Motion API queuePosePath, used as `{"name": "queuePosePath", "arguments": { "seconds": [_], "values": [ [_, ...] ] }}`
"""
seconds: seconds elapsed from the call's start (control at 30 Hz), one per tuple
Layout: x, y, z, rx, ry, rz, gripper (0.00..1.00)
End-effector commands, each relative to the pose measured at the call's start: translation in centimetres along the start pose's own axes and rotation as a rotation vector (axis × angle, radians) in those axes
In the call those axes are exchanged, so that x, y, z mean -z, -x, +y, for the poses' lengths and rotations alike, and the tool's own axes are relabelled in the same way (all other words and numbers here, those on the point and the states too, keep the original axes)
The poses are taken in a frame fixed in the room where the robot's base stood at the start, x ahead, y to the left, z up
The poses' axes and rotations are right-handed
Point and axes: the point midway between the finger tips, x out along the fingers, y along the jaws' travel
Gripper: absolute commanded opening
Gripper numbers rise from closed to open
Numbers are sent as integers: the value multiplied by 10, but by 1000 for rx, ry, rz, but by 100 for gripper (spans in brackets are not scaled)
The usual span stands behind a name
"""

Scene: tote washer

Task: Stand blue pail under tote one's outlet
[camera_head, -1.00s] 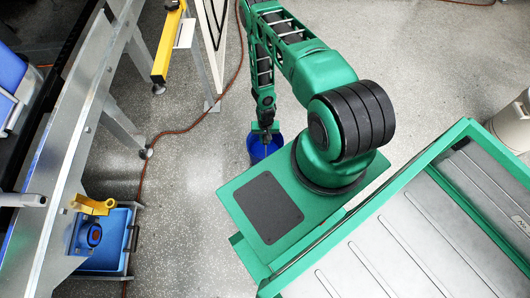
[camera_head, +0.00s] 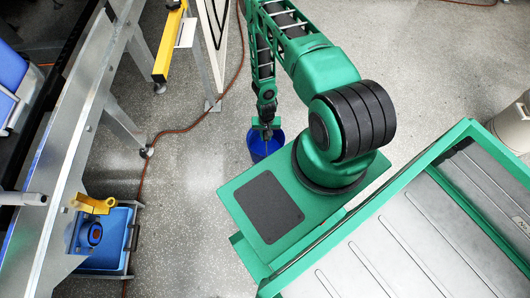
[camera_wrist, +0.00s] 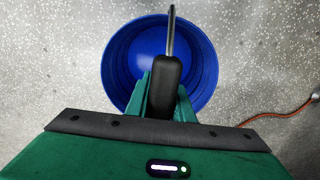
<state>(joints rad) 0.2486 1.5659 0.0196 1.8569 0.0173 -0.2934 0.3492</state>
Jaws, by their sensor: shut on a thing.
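The blue pail (camera_head: 256,153) is at the middle of the head view, beside the green base of my arm. Its round mouth faces up in the wrist view (camera_wrist: 112,62), and the inside that shows looks empty. My gripper (camera_head: 267,131) is directly over the pail. It is shut on the pail's handle, a black grip (camera_wrist: 164,92) with a metal rod, seen between the fingers in the wrist view. Whether the pail hangs or touches the floor I cannot tell. No label shows which tote is tote one, and no outlet is clearly identifiable.
A metal frame (camera_head: 70,150) runs along the left, with a blue tote (camera_head: 12,70) at its upper left. A blue bin (camera_head: 108,255) sits lower left beneath a yellow fitting (camera_head: 92,205). An orange cable (camera_head: 190,128) crosses the speckled floor. A yellow post (camera_head: 168,45) stands behind.

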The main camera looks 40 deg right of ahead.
Motion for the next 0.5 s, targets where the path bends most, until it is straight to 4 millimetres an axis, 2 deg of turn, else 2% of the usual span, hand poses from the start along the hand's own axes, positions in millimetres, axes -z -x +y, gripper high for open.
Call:
{"name": "queuePosePath", "arguments": {
  "seconds": [0.5],
  "values": [
    [1, 19, 0, 0, 0, 1, 0]
  ]
}}
